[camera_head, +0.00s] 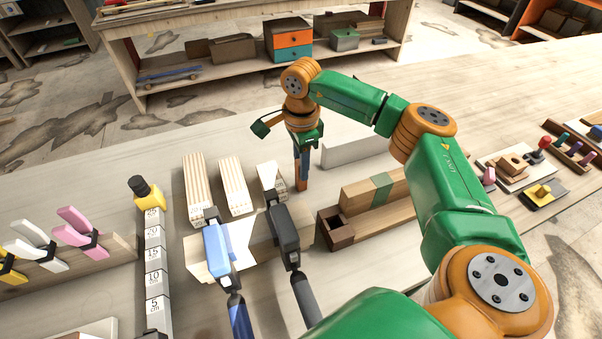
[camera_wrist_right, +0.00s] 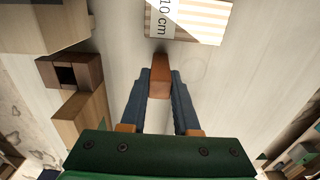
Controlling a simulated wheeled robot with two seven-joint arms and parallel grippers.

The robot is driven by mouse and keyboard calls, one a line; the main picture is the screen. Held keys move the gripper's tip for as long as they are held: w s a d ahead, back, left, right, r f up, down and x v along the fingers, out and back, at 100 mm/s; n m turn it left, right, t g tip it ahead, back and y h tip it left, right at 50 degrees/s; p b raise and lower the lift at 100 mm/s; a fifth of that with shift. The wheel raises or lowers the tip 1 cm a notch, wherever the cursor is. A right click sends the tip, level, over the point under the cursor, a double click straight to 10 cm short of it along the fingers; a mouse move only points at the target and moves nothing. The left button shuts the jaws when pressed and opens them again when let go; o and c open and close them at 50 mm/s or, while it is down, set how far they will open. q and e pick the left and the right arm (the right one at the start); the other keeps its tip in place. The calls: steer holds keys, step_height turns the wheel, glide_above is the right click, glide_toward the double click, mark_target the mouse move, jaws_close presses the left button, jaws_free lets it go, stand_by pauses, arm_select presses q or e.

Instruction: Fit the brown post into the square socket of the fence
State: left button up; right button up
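The brown post (camera_head: 301,176) is upright between the fingers of my right gripper (camera_head: 304,145), above the bench. In the right wrist view, the post (camera_wrist_right: 159,83) sits between the two blue fingers of the gripper (camera_wrist_right: 160,88), which is shut on it. The fence (camera_head: 376,208) is a long wooden piece with a green band; a darker brown block with the square socket (camera_head: 337,229) is at its near left end. The socket is empty and also shows in the right wrist view (camera_wrist_right: 68,74), left of the post. My left gripper is not in view.
Striped wood bundles (camera_head: 232,186) lie left of the post. A blue clamp (camera_head: 217,250) and a dark grey clamp (camera_head: 284,229) stand left of the socket. A pale block (camera_head: 355,150) lies behind the fence. A measuring strip (camera_head: 155,265) is farther left.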

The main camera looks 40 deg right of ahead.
jaws_close()
steer(key=shift+w, duration=0.1)
